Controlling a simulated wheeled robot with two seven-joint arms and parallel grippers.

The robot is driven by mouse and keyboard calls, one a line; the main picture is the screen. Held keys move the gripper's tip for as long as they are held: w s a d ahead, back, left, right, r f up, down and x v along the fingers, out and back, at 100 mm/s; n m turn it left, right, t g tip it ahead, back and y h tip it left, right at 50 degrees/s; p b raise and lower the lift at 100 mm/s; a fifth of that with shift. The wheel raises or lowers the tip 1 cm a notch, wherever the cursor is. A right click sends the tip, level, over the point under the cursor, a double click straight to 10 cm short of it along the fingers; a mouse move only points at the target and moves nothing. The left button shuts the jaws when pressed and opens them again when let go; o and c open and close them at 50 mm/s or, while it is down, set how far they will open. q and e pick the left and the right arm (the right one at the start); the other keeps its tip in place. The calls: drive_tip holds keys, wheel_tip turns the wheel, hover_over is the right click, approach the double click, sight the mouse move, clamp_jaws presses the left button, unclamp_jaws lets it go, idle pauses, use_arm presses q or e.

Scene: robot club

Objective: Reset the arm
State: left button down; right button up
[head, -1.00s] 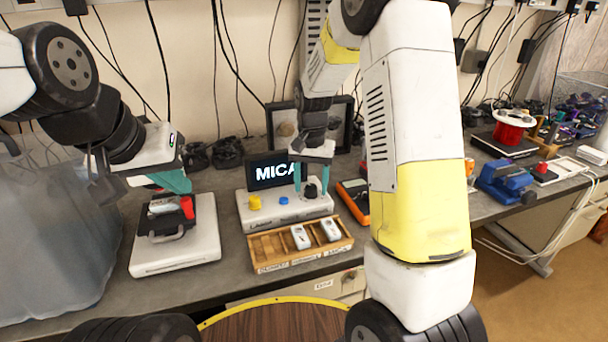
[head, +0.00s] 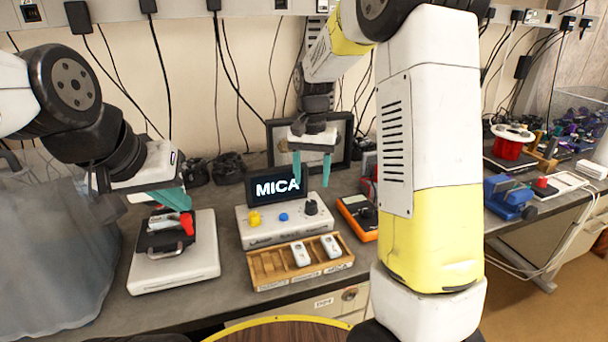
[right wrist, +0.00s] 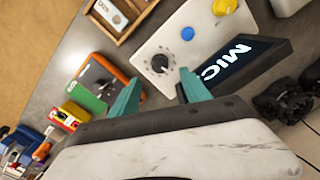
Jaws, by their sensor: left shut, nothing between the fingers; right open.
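My left gripper (head: 170,197) is shut and empty. It is above the black device with a red part (head: 166,232) on the white base (head: 172,275) at the left of the bench. My right gripper (head: 312,170) is open and empty. It hangs above the black knob (head: 311,206) of the white control box (head: 285,231), clear of it. The box also has a yellow knob and a blue button. In the right wrist view the two teal fingers (right wrist: 160,93) are apart, with the black knob (right wrist: 160,63) beyond them.
A small screen reading MICA (head: 273,190) stands behind the box. A wooden tray (head: 267,269) with two white items lies in front. An orange meter (head: 357,214) is to its right. A blue vise (head: 508,198) and red spool (head: 510,146) stand further right.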

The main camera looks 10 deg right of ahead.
drive_tip(key=shift+r, duration=0.1)
drive_tip(key=s+d+r+n+t, duration=0.1)
drive_tip(key=s+r+t, duration=0.1)
drive_tip(key=s, duration=0.5)
drive_tip(key=s+d+r+n+t+y, duration=0.1)
drive_tip(key=s+r+n+t, duration=0.1)
drive_tip(key=s+r, duration=0.3)
drive_tip(key=s+d+r+n+t+y, duration=0.1)
drive_tip(key=s+r+t, duration=0.1)
drive_tip(key=s, duration=0.9)
drive_tip(key=shift+r, duration=0.9)
